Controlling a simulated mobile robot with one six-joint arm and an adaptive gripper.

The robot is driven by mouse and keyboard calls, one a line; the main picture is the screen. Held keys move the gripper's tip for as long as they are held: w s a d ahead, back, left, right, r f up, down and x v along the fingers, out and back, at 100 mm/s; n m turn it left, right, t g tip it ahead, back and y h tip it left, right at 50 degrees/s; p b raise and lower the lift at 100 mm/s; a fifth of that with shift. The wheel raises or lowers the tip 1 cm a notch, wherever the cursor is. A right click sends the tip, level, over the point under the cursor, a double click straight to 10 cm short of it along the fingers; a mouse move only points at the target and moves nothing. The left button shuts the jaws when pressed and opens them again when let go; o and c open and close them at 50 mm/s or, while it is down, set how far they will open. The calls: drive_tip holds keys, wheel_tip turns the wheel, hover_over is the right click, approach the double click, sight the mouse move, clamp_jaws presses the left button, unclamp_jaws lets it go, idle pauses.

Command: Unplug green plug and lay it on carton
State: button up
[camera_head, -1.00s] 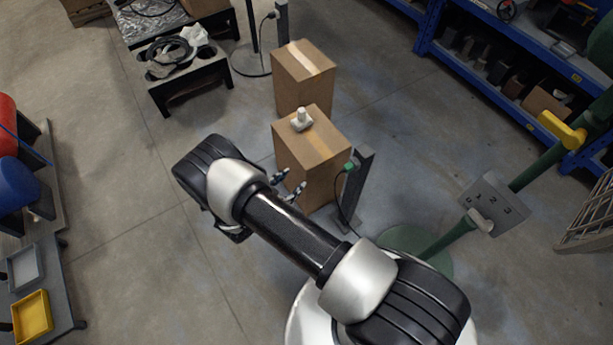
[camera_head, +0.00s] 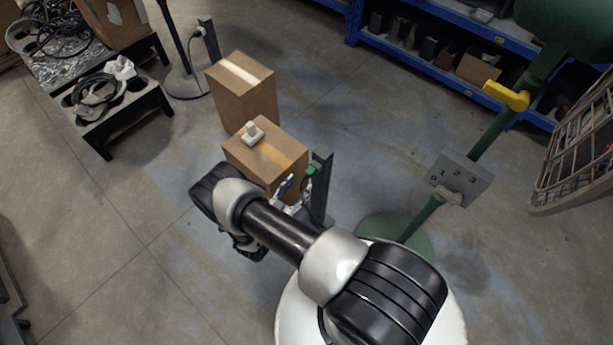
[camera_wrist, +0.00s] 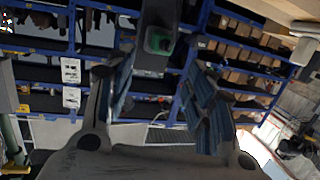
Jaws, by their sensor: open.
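The green plug (camera_head: 309,171) sits on a dark upright post (camera_head: 321,190) beside the nearer carton (camera_head: 277,152). In the wrist view the green plug (camera_wrist: 158,42) shows near the top centre, on the dark block of the post. My gripper (camera_head: 293,193) is open and close to the plug. In the wrist view my gripper (camera_wrist: 160,72) has its two fingers spread apart, with nothing between them and the plug just beyond. My arm hides the carton's lower part.
A second carton (camera_head: 244,88) stands behind the first. A dark post with a white plug (camera_head: 203,32) is behind it. A green stand with a numbered plate (camera_head: 459,180) and yellow handle (camera_head: 506,96) is to the right. Blue shelving (camera_head: 440,60) lines the back.

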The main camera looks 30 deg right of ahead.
sight(310, 171)
drive_tip(key=b+x, duration=0.1)
drive_tip(key=x, duration=0.6)
drive_tip(key=shift+c, duration=0.3)
clamp_jaws()
idle(0.6)
